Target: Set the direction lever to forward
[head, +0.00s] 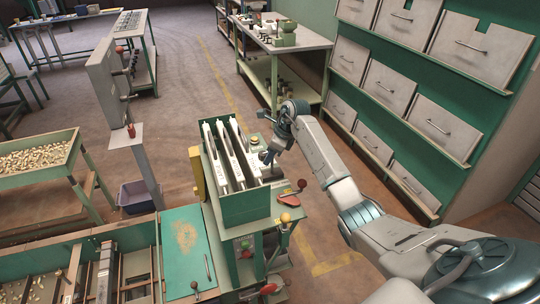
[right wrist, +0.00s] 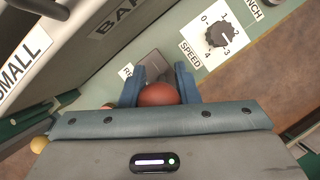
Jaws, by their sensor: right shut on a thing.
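My right gripper (head: 268,157) reaches down onto the machine's green top, beside the hopper box. In the right wrist view, its two blue fingers (right wrist: 158,76) are shut on a red ball knob (right wrist: 157,95). A grey plate lies under the knob, with a label (right wrist: 126,72) beside it that reads "RE" before it is cut off. I take this knob for the direction lever's; its shaft and exact setting are hidden by the gripper. In the head view the knob is hidden too. My left gripper is in neither view.
A speed dial (right wrist: 218,36) marked 0 to 4 sits close to the gripper. The green hopper box (head: 246,207) stands left of it. Another red-knobbed lever (head: 302,184) and a yellow knob (head: 285,218) are nearer the machine's front. Drawer racks line the right wall.

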